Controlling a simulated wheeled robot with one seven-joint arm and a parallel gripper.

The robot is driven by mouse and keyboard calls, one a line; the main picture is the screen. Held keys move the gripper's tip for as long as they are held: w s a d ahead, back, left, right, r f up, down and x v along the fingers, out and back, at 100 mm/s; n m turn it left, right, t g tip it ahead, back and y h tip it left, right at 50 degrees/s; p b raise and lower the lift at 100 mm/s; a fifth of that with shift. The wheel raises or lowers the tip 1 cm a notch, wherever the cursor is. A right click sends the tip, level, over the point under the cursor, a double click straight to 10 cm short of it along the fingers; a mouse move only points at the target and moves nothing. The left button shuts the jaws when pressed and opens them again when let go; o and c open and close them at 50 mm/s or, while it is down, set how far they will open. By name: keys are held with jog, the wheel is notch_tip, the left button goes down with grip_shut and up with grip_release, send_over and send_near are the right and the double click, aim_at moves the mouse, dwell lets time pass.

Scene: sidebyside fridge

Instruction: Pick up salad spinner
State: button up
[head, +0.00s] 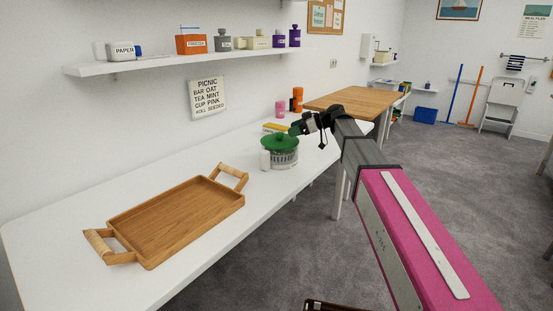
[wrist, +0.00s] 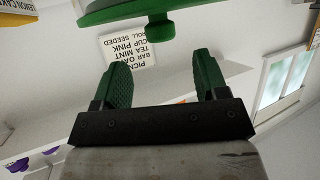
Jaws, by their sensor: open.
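The salad spinner (head: 284,158) stands upright on the white table, with a green lid and a clear, slotted-looking body. In the wrist view its green lid and knob (wrist: 159,26) show at the top edge, beyond the fingertips; the rest is out of frame. My gripper (wrist: 160,68) has two green fingers spread apart with nothing between them. In the head view my gripper (head: 294,130) is just above and to the right of the lid, partly hidden by my wrist. I cannot tell whether it touches the lid.
A wooden tray (head: 150,256) fills the near table. A wall shelf (head: 180,61) hangs above.

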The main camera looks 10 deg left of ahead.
aim_at(282, 133)
jog(key=shift+x, duration=3.35)
jog(key=shift+s, duration=0.1)
grip_shut()
